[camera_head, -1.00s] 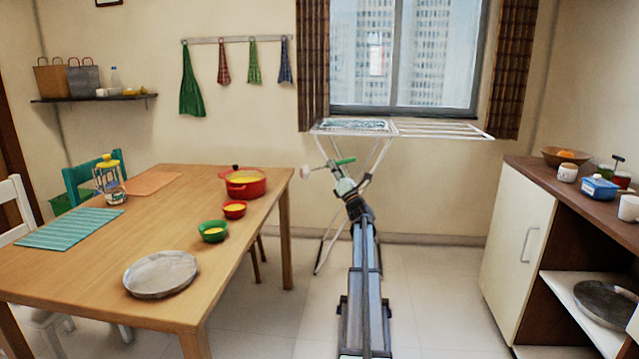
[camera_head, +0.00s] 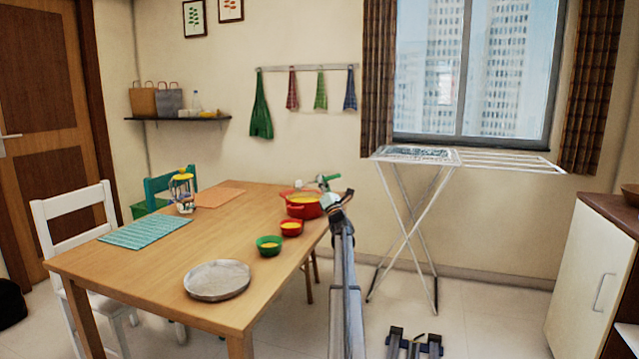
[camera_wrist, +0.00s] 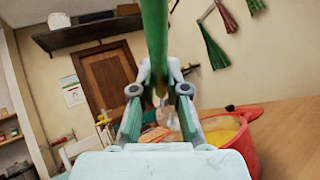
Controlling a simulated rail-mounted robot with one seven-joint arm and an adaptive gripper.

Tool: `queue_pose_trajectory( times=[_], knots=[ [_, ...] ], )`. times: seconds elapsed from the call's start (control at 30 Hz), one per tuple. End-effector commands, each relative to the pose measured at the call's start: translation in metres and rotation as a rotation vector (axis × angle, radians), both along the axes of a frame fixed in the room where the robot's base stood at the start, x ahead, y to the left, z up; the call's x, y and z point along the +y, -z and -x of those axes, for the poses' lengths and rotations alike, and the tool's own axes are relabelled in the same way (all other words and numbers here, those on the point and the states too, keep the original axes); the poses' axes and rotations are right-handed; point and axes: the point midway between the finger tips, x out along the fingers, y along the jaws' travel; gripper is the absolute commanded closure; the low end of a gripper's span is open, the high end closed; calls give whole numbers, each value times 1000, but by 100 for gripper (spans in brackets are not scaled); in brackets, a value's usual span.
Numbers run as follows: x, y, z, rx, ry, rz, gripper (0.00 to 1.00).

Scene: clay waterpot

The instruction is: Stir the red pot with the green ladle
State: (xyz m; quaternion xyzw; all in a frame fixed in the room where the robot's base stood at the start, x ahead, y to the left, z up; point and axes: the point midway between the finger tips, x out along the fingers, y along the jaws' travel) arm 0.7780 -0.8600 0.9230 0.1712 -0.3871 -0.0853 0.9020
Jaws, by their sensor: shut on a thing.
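The red pot (camera_head: 305,210) stands at the far right corner of the wooden table, with yellow contents; it also shows at the right in the wrist view (camera_wrist: 246,140). My gripper (camera_head: 322,188) is at the pot's right side, at about its rim height or above in the picture. It is shut on the green ladle (camera_head: 331,178), whose green handle rises through the jaws in the wrist view (camera_wrist: 155,45). The ladle's pale head points left, over or behind the pot in the head view. I cannot tell its exact height, but it looks clear of the yellow contents.
A small red bowl (camera_head: 291,229) and a green bowl (camera_head: 268,245) stand in front of the pot. A metal plate (camera_head: 217,280), teal mat (camera_head: 146,232) and glass jar (camera_head: 183,194) share the table (camera_head: 160,275). A drying rack (camera_head: 408,222) stands to the right.

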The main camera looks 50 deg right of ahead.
Motion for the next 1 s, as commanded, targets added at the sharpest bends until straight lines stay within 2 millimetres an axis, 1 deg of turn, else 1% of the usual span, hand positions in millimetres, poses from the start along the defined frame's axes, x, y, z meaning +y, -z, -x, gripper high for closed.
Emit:
queue_pose_trajectory(
  times=[0.17,0.5,0.77,1.0],
  knots=[
    [-1,6,1,-32,-3,-42,100],
    [-9,17,7,-116,-3,-157,100],
    [-13,22,10,-158,-3,-212,100],
    [-14,23,11,-167,-3,-225,100]
  ],
)
